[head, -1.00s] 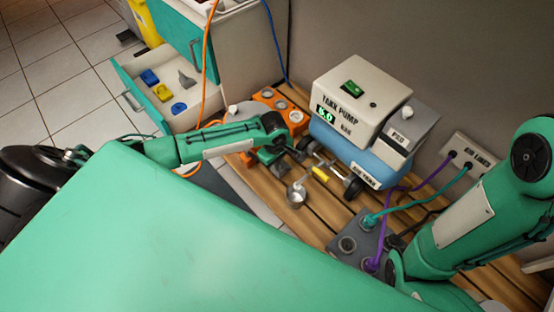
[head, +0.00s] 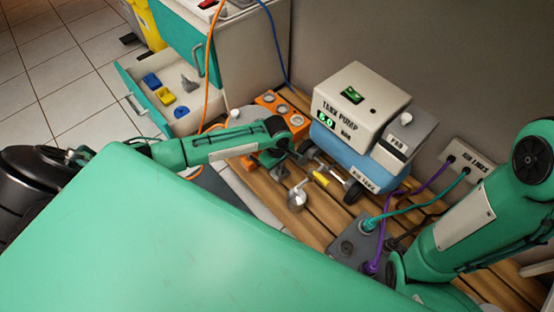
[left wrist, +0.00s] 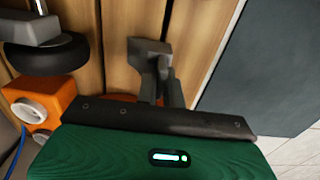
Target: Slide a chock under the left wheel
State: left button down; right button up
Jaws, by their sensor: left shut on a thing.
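The tank cart (head: 345,165), a blue tank with a white pump box, stands on the wooden slats. Its left wheel (head: 306,149) is dark and partly behind my left arm. This wheel also seems to show at top left of the left wrist view (left wrist: 45,55). My left gripper (head: 284,170) points down at the slats, just left of the wheel and apart from it. It is shut on a grey piece (left wrist: 150,52), apparently the chock, low over the slats. The piece's exact shape and contact with the slats are unclear. My right gripper is not visible.
An orange box with dials (head: 280,103) stands close behind the left gripper. A grey socket plate (head: 355,240) with hoses is to the right. An open drawer (head: 185,122) holds small parts.

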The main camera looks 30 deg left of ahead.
pick_arm(q)
jog(key=shift+w+d+r+p, duration=0.1)
jog(key=shift+w+p, duration=0.2)
jog(key=shift+w+d, duration=0.1)
jog(key=shift+w, duration=0.25)
jog(key=shift+f+p, duration=0.45)
jog(key=shift+p, duration=0.2)
dwell(0.4)
jog(key=shift+w, duration=0.2)
jog(key=shift+w+d+p, duration=0.15)
jog(key=shift+w+d, duration=0.15)
jog(key=shift+w, duration=0.4)
jog(key=shift+w+d+p, duration=0.15)
jog(key=shift+w+d, duration=0.15)
jog(key=shift+w, duration=0.4)
jog(key=shift+w, duration=0.3)
jog(key=c, duration=1.5)
grip_release()
jog(key=shift+o, duration=0.2)
jog(key=shift+f, duration=0.1)
